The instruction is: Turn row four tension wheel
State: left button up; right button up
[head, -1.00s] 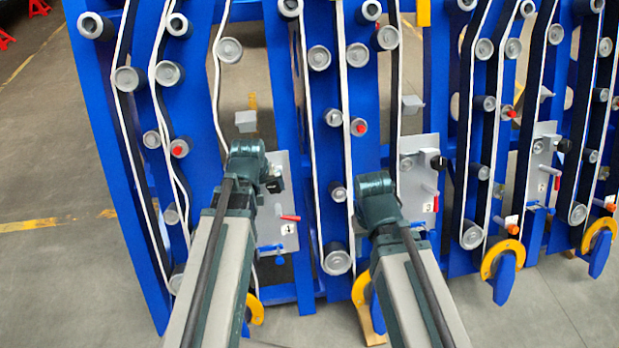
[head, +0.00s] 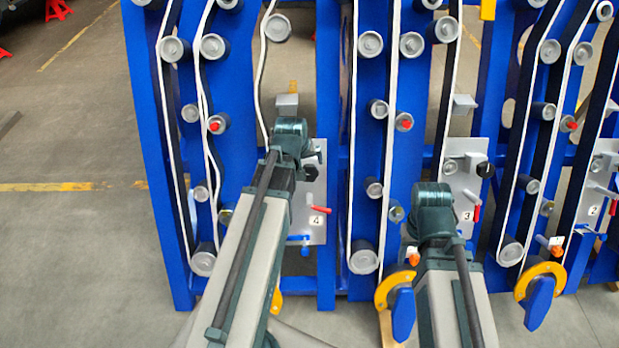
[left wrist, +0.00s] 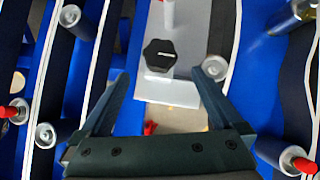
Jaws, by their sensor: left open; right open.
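The row four plate (head: 312,205), grey with a "4" label, is on the blue frame in the head view. Its black tension wheel (head: 311,172) is partly hidden beside my left wrist. In the left wrist view the black wheel (left wrist: 160,55) is ahead of and between the spread fingers of my left gripper (left wrist: 160,74), which is open and empty; the wheel appears untouched. In the head view my left gripper (head: 291,135) is largely hidden by its own wrist. My right gripper (head: 433,200) is low, in front of plate 3, with its fingers hidden.
Plate 4 carries a red handle (head: 321,209) and a blue handle (head: 299,238). Grey rollers with belts and red-tipped pegs (left wrist: 300,165) surround the area. Plate 3 (head: 462,180) has its own black knob (head: 485,170). Open floor (head: 80,250) lies left of the frame.

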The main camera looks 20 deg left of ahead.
aim_at(309, 172)
pick_arm(q)
jog(key=b+x, duration=0.8)
jog(key=x, duration=0.2)
jog(key=c, duration=1.3)
